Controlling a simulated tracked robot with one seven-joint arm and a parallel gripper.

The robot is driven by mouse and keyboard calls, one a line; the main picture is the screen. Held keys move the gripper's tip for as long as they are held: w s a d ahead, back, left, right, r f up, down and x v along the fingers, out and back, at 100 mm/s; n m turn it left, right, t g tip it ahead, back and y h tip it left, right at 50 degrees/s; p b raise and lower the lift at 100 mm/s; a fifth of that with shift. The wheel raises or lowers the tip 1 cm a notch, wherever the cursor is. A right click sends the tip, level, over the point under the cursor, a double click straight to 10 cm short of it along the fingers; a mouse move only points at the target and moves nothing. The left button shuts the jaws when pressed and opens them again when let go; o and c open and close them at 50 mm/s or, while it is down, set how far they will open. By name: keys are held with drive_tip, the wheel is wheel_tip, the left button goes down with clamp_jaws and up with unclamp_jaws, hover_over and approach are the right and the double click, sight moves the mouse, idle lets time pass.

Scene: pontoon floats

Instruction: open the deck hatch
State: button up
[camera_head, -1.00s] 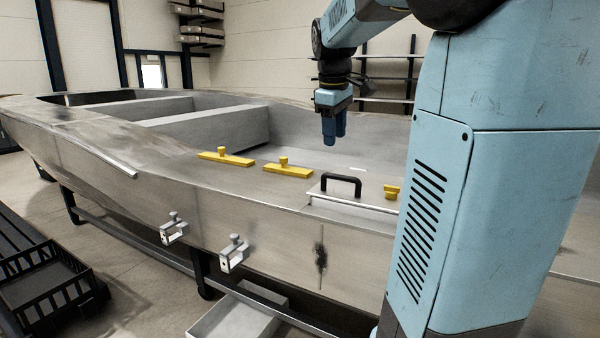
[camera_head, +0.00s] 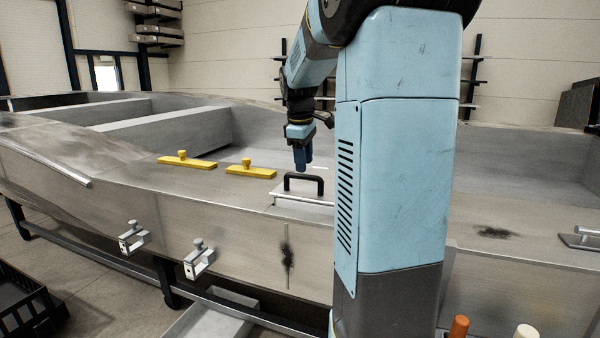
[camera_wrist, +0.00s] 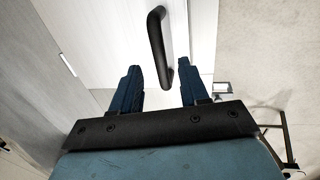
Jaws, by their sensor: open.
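The deck hatch (camera_head: 290,198) is a pale metal panel on the boat's deck, with a black arched handle (camera_head: 304,180). The part of the hatch to the right is hidden behind my arm column. My gripper (camera_head: 303,168) points down just above and behind the handle in the head view. The hatch looks shut.
Two yellow pieces with knobs (camera_head: 187,161) (camera_head: 250,171) lie on the deck left of the hatch. Two clamps (camera_head: 133,237) (camera_head: 199,260) hang on the hull side. A black crate (camera_head: 28,305) stands on the floor at lower left.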

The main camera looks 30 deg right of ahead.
sight(305, 175)
drive_tip(key=shift+w+d+f, duration=0.15)
drive_tip(key=shift+f, duration=0.85)
drive_tip(key=shift+w+d+f, duration=0.1)
drive_tip(key=shift+f, duration=0.85)
clamp_jaws()
